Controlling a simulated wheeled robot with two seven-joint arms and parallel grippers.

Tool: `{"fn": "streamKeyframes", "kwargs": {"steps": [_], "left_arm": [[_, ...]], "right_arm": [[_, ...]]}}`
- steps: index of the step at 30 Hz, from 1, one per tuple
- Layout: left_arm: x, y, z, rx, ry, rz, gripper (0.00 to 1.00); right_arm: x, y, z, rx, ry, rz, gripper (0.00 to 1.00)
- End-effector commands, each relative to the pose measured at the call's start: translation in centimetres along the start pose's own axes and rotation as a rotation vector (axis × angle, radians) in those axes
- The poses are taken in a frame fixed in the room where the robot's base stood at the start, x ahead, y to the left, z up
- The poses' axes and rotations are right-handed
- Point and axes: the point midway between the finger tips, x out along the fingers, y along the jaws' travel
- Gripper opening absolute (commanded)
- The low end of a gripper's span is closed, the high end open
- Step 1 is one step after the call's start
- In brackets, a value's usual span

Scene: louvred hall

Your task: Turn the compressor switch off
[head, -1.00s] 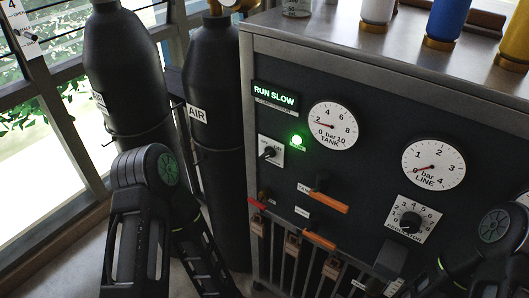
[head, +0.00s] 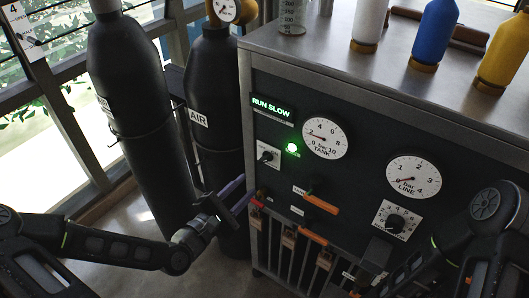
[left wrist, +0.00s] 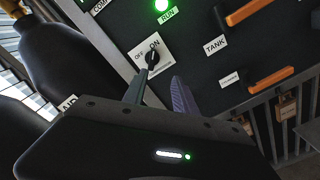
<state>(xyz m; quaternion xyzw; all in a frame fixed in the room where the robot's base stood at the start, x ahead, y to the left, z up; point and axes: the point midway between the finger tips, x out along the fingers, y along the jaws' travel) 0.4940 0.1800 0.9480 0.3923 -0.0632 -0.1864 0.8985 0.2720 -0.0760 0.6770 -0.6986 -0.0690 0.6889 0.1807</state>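The compressor switch (head: 268,156) is a black knob on a white plate at the left of the dark panel. In the left wrist view the knob (left wrist: 152,58) has its lever toward the ON mark, with OFF to its left. The green RUN lamp (head: 292,148) is lit, and the display (head: 272,106) reads RUN SLOW. My left gripper (head: 236,190) is below and left of the switch, its fingers (left wrist: 160,88) apart, nothing between them, the tips seemingly short of the plate. My right gripper (head: 374,262) is low at the right; its fingers are not clear.
Two dark cylinders (head: 135,120) stand left of the panel. An orange-handled valve (head: 320,200) and another below it (head: 305,232) stick out right of the switch. Padlocks (head: 288,238) hang on a rail below. Bottles (head: 437,35) stand on top.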

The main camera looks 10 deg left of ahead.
Motion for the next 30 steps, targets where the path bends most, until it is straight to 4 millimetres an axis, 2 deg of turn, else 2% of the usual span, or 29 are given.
{"fn": "streamKeyframes", "kwargs": {"steps": [1, 3, 17, 23, 30], "left_arm": [[-0.2, 1.0, 0.2, -0.017, -0.005, 0.022, 0.34], [-0.3, 1.5, 0.2, -0.030, -0.011, 0.038, 0.34], [0.0, 1.4, 0.2, -0.032, -0.013, 0.036, 0.34], [1.5, 1.4, 0.2, -0.030, -0.014, 0.035, 0.34], [4.5, 1.4, 0.2, -0.030, -0.015, 0.036, 0.34]], "right_arm": [[-0.2, -0.1, 0.0, 0.000, -0.001, 0.001, 0.36], [-0.2, -0.1, 0.0, 0.001, -0.001, 0.001, 0.36], [0.0, 0.0, 0.0, 0.000, 0.000, 0.000, 0.36], [0.3, 0.1, -0.1, -0.001, 0.001, -0.001, 0.36], [1.0, 0.3, -0.1, -0.003, 0.003, -0.004, 0.36]]}}
